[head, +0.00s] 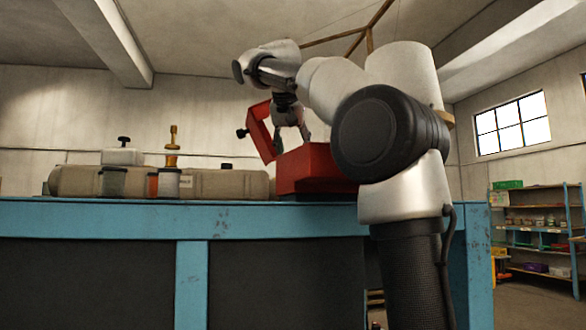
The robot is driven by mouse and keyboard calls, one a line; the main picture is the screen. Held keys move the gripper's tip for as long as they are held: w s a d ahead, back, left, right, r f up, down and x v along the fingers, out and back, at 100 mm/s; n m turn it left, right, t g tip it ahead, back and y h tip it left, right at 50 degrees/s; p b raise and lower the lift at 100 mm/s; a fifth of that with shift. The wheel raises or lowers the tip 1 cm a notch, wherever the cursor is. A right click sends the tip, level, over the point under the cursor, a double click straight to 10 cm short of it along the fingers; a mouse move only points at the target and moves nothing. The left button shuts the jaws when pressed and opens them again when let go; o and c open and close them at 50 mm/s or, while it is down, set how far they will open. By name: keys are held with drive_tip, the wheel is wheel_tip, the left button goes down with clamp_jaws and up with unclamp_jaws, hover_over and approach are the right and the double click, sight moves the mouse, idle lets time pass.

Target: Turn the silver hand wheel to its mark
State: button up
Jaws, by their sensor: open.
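I cannot make out the silver hand wheel for certain; my arm and the red parts may hide it. A red box-like body (311,171) stands on the blue bench (110,217), with my arm partly in front of it. A tilted red frame (258,134) rises at its left, with a small black knob on its left side. My gripper (291,132) points down between the tilted frame and the red body. It is open, and nothing shows held in it. Whether its fingers touch anything is unclear.
Shelves (540,235) stand far right. The air above the sacks is clear.

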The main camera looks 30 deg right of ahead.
drive_tip(key=x, duration=0.6)
drive_tip(key=shift+w+d+f, duration=0.15)
drive_tip(key=shift+d+f, duration=0.05)
drive_tip(key=shift+f, duration=0.05)
drive_tip(key=shift+c, duration=0.4)
drive_tip(key=c, duration=0.9)
